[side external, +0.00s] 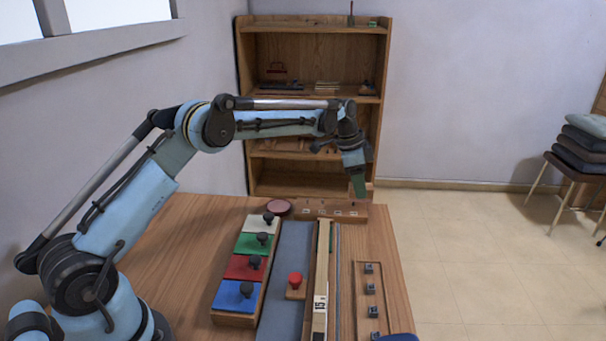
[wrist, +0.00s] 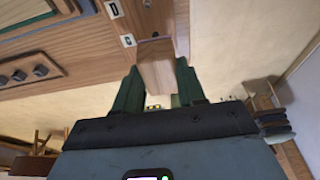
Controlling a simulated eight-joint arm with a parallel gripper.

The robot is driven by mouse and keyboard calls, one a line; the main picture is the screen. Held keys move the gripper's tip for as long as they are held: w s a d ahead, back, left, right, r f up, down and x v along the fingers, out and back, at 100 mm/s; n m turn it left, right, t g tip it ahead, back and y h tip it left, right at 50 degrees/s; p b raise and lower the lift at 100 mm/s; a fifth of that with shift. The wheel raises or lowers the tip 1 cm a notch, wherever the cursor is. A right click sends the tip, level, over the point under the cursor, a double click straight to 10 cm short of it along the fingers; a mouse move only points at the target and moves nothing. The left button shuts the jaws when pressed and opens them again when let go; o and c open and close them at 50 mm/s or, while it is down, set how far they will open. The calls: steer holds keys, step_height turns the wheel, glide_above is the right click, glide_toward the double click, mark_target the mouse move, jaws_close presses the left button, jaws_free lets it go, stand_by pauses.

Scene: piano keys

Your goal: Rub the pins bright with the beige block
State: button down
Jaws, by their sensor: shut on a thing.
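My gripper (wrist: 160,88) has green fingers and is shut on the beige block (wrist: 156,66), which sticks out between them in the wrist view. In the side external view my gripper (side external: 358,186) points down above the far right end of the table. The block shows there only as a small sliver beside the fingers. Below is a wooden rail (side external: 318,208) with small pale labels along its front; labels also show in the wrist view (wrist: 128,40). I cannot make out the pins clearly. A long pale key (side external: 321,270) marked 15 runs toward the camera.
On the table (side external: 180,240) are a board with white, green, red and blue panels (side external: 240,268) with dark knobs, a red knob (side external: 295,279), a pink disc (side external: 278,207) and a narrow tray (side external: 361,300) of small grey pieces. A shelf (side external: 243,110) stands behind. The table's left part is clear.

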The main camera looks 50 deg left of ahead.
steer(key=shift+s+a+f, duration=0.35)
steer(key=shift+a+f, duration=0.05)
steer(key=shift+f, duration=0.05)
steer(key=shift+s+a, duration=0.7)
steer(key=shift+s, duration=0.05)
steer(key=shift+w+d, duration=1.15)
steer(key=shift+s+a, duration=1.25)
steer(key=shift+w+d, duration=1.25)
steer(key=shift+s+a, duration=1.2)
step_height(320, 180, up, 8)
